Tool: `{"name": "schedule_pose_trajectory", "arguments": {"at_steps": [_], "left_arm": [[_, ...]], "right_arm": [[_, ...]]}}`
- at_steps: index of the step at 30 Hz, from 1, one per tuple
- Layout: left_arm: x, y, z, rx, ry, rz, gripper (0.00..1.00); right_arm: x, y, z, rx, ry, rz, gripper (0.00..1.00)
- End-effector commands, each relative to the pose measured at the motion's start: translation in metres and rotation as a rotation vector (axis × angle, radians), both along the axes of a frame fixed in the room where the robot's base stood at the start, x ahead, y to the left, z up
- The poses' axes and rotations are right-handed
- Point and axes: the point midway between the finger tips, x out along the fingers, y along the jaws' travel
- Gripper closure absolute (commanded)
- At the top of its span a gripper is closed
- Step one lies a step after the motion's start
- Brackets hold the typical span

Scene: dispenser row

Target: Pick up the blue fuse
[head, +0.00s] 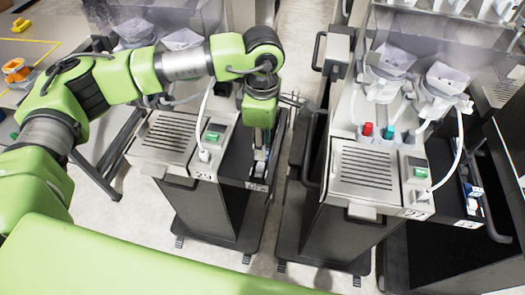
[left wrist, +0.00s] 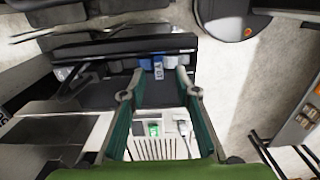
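A small blue piece (left wrist: 145,62), which looks like the blue fuse, stands in a row with white pieces (left wrist: 169,62) in a dark tray on the left dispenser. My left gripper (left wrist: 160,76) is open, its two fingers apart with the row showing between and just beyond the tips; I see no clear contact. In the head view my left gripper (head: 260,140) points down over the dark tray (head: 237,160) beside the grilled top, and its wrist largely hides the pieces there. My right gripper is in neither view.
The left dispenser (head: 160,140) has a grill, a green display (head: 212,136) and a white cable. A second dispenser (head: 365,170) stands to the right across a narrow floor gap, with blue and white pieces (head: 471,192) in its tray. An orange item (head: 16,70) lies on the far-left table.

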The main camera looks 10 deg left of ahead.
Motion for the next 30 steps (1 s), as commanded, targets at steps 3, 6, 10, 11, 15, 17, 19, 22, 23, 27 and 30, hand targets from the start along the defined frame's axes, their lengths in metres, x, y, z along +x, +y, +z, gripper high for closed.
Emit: {"name": "schedule_pose_trajectory", "arguments": {"at_steps": [3, 6, 10, 11, 15, 17, 19, 22, 23, 27, 30], "left_arm": [[0.000, 0.000, -0.014, 0.000, 0.002, 0.001, 0.71], [0.000, 0.000, -0.023, 0.000, 0.001, 0.000, 0.71], [0.001, 0.000, -0.026, 0.000, -0.001, 0.000, 0.71], [0.001, 0.000, -0.026, 0.000, -0.001, 0.000, 0.71], [0.001, 0.000, -0.026, 0.000, -0.001, 0.000, 0.84], [0.001, 0.000, -0.026, 0.000, -0.001, 0.000, 0.98], [0.001, 0.000, -0.026, 0.000, -0.001, 0.000, 1.00], [0.001, 0.000, -0.026, 0.000, -0.001, 0.000, 1.00], [0.001, 0.000, -0.025, 0.000, -0.001, 0.000, 1.00], [0.001, 0.000, -0.025, 0.000, -0.001, 0.000, 1.00], [0.001, 0.000, -0.024, 0.000, -0.002, 0.001, 1.00]], "right_arm": [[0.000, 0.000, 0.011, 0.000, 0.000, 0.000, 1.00], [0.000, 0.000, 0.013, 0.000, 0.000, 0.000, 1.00], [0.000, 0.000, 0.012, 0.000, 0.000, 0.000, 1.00], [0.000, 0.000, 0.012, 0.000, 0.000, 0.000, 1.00], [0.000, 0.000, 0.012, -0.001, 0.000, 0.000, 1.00], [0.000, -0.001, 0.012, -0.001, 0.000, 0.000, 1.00], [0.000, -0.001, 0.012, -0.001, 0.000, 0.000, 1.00], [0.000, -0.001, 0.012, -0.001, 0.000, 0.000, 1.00], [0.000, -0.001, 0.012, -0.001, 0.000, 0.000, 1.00], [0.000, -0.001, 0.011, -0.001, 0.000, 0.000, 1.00], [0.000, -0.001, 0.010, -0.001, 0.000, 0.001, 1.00]]}}
